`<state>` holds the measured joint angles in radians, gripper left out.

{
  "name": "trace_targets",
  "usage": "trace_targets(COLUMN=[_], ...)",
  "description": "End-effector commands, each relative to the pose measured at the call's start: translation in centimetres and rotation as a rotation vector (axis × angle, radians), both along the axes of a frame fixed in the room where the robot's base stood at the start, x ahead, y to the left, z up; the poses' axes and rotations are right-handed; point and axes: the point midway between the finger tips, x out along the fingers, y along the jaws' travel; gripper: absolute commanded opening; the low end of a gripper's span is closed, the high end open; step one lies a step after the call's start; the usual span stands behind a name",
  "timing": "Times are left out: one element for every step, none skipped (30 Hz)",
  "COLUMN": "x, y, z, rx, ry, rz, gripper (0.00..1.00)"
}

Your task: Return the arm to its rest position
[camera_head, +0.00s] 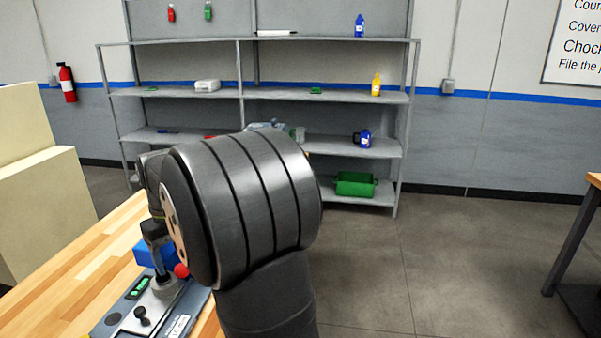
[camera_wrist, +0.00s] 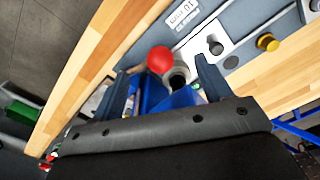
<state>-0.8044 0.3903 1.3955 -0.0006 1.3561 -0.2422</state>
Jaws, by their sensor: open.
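My gripper (camera_wrist: 163,88) is open in the wrist view. Its two fingers are apart, with a red ball-shaped knob (camera_wrist: 160,60) showing between and just beyond them. The knob sits by a grey base on a control panel (camera_wrist: 228,22); whether a finger touches it cannot be told. In the head view the red knob (camera_head: 181,271) shows beside the panel (camera_head: 112,322), and my dark arm covers much of the middle. The gripper's fingertips are mostly hidden there.
The panel is on a wooden table (camera_head: 45,268). A blue object (camera_head: 146,254) stands behind the knob. A grey shelf rack (camera_head: 270,94) with bottles and small items stands at the back. The floor (camera_head: 430,270) to the right is clear up to another table (camera_head: 594,181).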

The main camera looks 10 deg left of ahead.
Motion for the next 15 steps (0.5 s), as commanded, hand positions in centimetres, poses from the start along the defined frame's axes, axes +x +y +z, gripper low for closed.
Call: trace_targets(x=[0.0,-0.1,0.0,-0.1,0.0,0.0,-0.1,-0.3,-0.4,-0.5,-0.5,-0.6,-0.6,-0.6,-0.6], y=[0.0,-0.1,0.0,-0.1,0.0,0.0,0.0,0.0,0.0,0.0,0.0,0.0,0.0,0.0,0.0], z=[-1.0,-1.6,-2.3,-2.8,-3.2,-3.7,-4.0,-4.1,-4.2,-4.3,-4.4,-4.6,-4.6,-4.6,-4.7], rx=[-0.003,-0.003,-0.002,-0.004,-0.003,-0.002,-0.002,-0.001,-0.001,-0.001,-0.002,-0.002,-0.001,-0.001,0.000], ry=[0.003,0.003,0.002,0.003,0.003,0.002,-0.003,-0.017,-0.030,-0.040,-0.047,-0.055,-0.058,-0.063,-0.067], rz=[0.000,0.000,0.000,0.000,0.000,0.000,0.001,0.002,0.001,0.001,0.001,0.001,0.001,0.001,0.000], gripper=[0.71,0.71,0.71,0.71,0.71,0.71,0.71,0.71,0.71,0.71,0.71,0.71,0.71,0.71,0.71])
